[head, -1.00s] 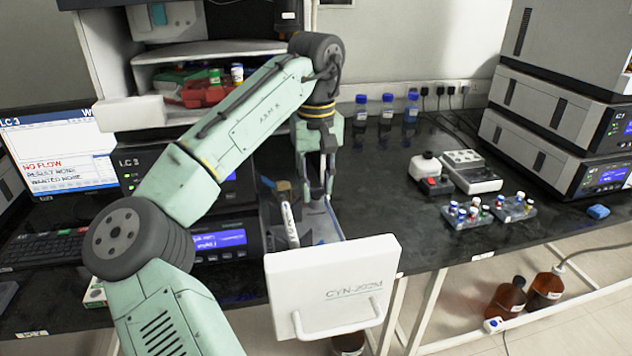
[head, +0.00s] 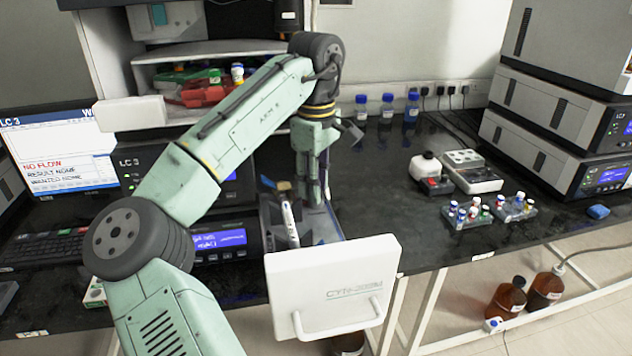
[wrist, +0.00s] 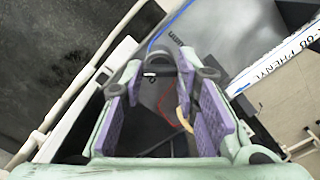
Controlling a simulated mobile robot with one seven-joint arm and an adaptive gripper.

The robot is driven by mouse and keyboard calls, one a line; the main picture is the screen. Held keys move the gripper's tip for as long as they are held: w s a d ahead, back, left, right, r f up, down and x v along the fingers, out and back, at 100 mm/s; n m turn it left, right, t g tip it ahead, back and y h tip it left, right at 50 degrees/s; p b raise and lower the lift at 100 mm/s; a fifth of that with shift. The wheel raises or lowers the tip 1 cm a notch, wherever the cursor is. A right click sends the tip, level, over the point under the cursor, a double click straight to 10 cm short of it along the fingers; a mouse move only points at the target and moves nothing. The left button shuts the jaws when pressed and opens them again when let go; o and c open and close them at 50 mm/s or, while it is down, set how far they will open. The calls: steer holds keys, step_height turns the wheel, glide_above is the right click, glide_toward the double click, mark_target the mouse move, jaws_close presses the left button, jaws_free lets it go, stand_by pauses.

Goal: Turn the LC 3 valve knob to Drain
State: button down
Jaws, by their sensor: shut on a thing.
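My gripper (head: 315,198) points down into the open drawer of the LC 3 stack. In the wrist view its two purple-padded fingers (wrist: 158,80) stand a little apart, shut on a dark rounded knob (wrist: 172,58), which seems to be the valve knob. The fingers hide most of it, and its pointer and any Drain mark cannot be read. The LC 3 unit (head: 128,162) stands left of the drawer, partly behind my arm. Its monitor (head: 60,155) reads LC 3 and NO FLOW.
The drawer's white front (head: 335,285) with a handle juts past the bench edge. A white labelled column (head: 290,225) leans inside, close to my gripper; its PHENYL label shows in the wrist view (wrist: 290,55). Vial racks (head: 466,215) and blue-capped bottles (head: 387,108) stand to the right.

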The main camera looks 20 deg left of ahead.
stand_by(0.3)
steer(key=c, duration=1.2)
jaws_free()
steer(key=shift+c, duration=0.2)
step_height(320, 180, up, 12)
